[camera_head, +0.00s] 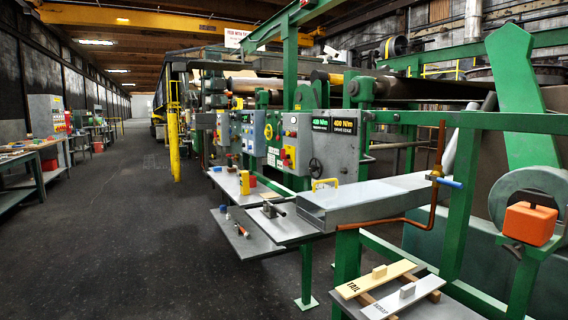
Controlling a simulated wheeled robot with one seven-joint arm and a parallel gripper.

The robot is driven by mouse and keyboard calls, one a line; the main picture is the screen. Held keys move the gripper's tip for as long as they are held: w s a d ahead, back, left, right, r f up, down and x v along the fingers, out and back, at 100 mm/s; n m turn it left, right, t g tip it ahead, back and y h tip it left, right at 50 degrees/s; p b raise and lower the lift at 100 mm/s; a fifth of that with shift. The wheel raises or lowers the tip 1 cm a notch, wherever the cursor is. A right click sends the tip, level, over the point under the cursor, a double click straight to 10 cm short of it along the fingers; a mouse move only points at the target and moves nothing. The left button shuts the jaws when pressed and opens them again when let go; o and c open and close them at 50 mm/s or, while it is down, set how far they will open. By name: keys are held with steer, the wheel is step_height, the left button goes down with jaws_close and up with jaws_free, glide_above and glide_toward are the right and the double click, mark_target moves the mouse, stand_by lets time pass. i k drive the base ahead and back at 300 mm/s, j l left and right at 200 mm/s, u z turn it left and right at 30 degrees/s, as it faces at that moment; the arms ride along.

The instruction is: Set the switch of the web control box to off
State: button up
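Several control boxes are mounted in a row on the green machine frame. The nearest grey box (343,143) carries dark displays with green and yellow figures and a handwheel (316,167). Left of it is a grey box (272,152) with red buttons and a yellow panel (289,157). Farther left are a grey-blue box (247,133) and a smaller box (223,128). I cannot tell from their labels which is the web control box, and no switch position is readable. My gripper is not in view.
Grey shelves (240,236) with small tools and yellow blocks jut out below the boxes. A grey metal tray (365,198) and an orange pipe with a blue lever (446,182) stand at right. An orange block (530,223) hangs far right. The dark aisle floor (110,220) at left is clear.

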mark_target(283, 155)
steer(key=i+j, duration=0.2)
steer(key=j, duration=0.15)
steer(key=i+j+z, duration=0.1)
steer(key=i+j, duration=0.35)
steer(key=j, duration=0.25)
steer(key=i+j+z, duration=0.1)
steer(key=j, duration=0.3)
steer(key=i+j, duration=0.25)
steer(key=i+j+z, duration=0.1)
steer(key=j, duration=0.4)
steer(key=i, duration=0.1)
